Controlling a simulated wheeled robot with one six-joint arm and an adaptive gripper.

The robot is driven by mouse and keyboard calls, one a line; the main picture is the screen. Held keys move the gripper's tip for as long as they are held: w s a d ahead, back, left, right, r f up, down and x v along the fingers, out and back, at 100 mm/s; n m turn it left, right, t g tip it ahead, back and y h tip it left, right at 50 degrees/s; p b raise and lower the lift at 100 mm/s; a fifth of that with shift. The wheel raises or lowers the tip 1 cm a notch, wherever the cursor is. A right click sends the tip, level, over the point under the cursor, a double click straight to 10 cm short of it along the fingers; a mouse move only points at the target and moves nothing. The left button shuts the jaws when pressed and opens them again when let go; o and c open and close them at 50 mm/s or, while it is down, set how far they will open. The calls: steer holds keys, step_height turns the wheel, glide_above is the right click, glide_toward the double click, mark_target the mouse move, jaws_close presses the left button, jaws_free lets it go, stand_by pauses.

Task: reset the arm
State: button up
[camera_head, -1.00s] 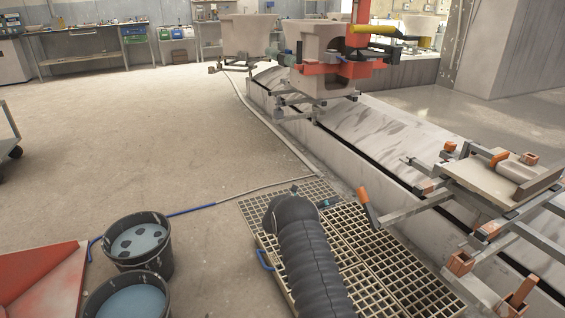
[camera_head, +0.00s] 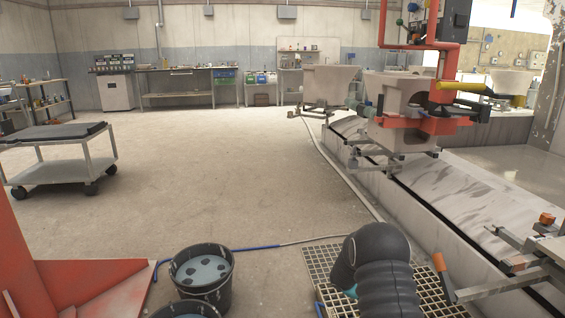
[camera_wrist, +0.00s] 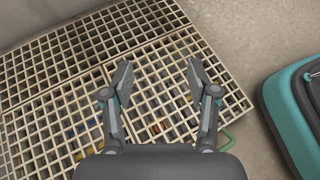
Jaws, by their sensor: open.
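My gripper (camera_wrist: 158,84) shows in the wrist view with its two fingers spread apart and nothing between them. It points down over a pale floor grating (camera_wrist: 60,68), above the bars. Small coloured bits lie beneath the grating. In the head view my dark, ribbed arm stands over the same grating (camera_head: 322,262) at the bottom right, and it hides my gripper there.
Two black buckets of grey liquid, one here (camera_head: 202,275), stand left of the grating near a red plate (camera_head: 95,285). A wheeled cart (camera_head: 65,155) is at left. A long raised track (camera_head: 460,195) with fixtures runs along the right. The middle floor is clear.

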steer(key=s+a+r+m+t+y, duration=0.3)
steer(key=s+a+r+m, duration=0.2)
steer(key=s+r, duration=0.5)
steer(key=s+a+r+m+t+y, duration=0.3)
steer(key=s+a+r+m+y, duration=0.1)
steer(key=s+a+r, duration=0.4)
steer(key=s+a+r+m+t+y, duration=0.3)
steer(key=s+a+r, duration=0.4)
steer(key=s+r, duration=0.6)
steer(key=m+y, duration=0.1)
steer(key=m, duration=0.1)
steer(key=shift+a+r+m+t, duration=0.2)
steer(key=shift+r+m+t, duration=0.1)
steer(key=shift+r+t, duration=0.1)
